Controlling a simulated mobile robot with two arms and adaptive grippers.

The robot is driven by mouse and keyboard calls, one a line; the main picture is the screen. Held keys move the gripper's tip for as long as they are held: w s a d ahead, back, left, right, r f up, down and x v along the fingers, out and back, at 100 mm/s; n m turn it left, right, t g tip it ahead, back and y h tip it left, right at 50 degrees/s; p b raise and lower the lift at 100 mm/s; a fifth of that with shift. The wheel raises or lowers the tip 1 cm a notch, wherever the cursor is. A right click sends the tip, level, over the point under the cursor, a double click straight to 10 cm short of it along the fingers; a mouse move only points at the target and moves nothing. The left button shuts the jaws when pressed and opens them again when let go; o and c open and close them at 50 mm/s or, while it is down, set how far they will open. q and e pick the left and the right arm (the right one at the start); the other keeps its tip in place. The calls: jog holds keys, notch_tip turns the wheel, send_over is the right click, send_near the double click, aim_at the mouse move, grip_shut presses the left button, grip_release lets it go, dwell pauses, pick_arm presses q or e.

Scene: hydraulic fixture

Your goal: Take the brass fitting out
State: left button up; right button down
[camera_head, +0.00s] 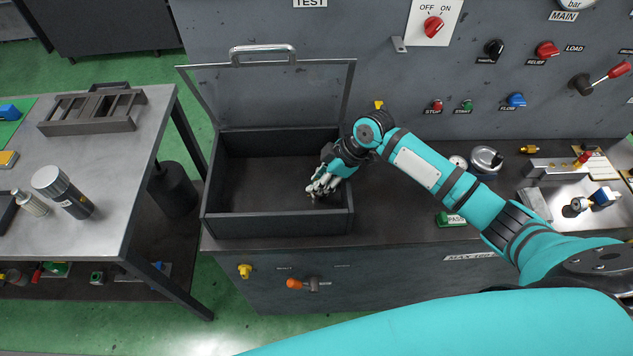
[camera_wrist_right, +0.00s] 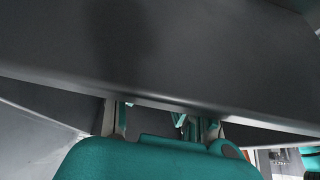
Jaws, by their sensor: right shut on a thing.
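My right gripper (camera_head: 318,190) reaches down inside the open dark box (camera_head: 220,225), near its right wall. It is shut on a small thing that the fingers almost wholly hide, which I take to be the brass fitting. In the right wrist view the gripper (camera_wrist_right: 165,120) shows two fingers against a dark grey wall, and the held thing cannot be made out. The box's framed clear lid (camera_head: 265,100) stands raised at the back, its handle (camera_head: 263,54) at the top. My left gripper is not in view.
A metal table (camera_head: 115,190) with a slotted rack (camera_head: 93,111) and cylinders stands left. A control panel (camera_head: 390,80) rises behind. On the bench to the right are a green PASS block (camera_head: 451,219), a gauge and a metal fixture (camera_head: 545,205). The box's left part is empty.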

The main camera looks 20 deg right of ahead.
jog(key=shift+r, duration=0.15)
jog(key=shift+r+p, duration=2.3)
jog(key=shift+r, duration=0.1)
